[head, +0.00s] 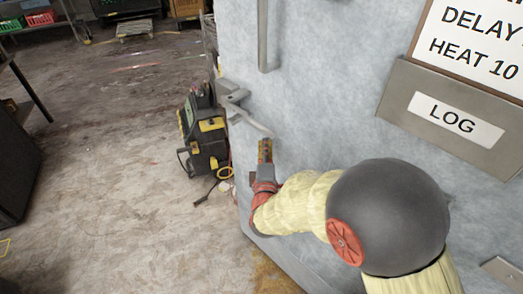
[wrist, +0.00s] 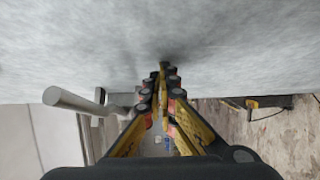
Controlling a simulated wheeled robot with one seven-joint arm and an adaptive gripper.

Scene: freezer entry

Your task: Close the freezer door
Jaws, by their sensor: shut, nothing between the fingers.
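The freezer door (head: 310,95) is a large pale grey panel filling the right half of the head view. Its metal latch handle (head: 245,112) sticks out near the left edge, and an upright metal bar (head: 263,40) is above it. My gripper (head: 265,142) is shut and empty, close to the door face just below the latch handle. In the wrist view the fingertips (wrist: 162,72) meet at the door surface (wrist: 160,35); I cannot tell whether they touch it. A rod-like handle (wrist: 75,101) shows to their left. The door's hinge side and frame are hidden.
A black and yellow machine (head: 204,132) with cables stands on the floor just left of the door edge. A dark bench (head: 18,150) is at the far left. The concrete floor (head: 110,180) between them is clear. A LOG holder (head: 455,118) is on the door.

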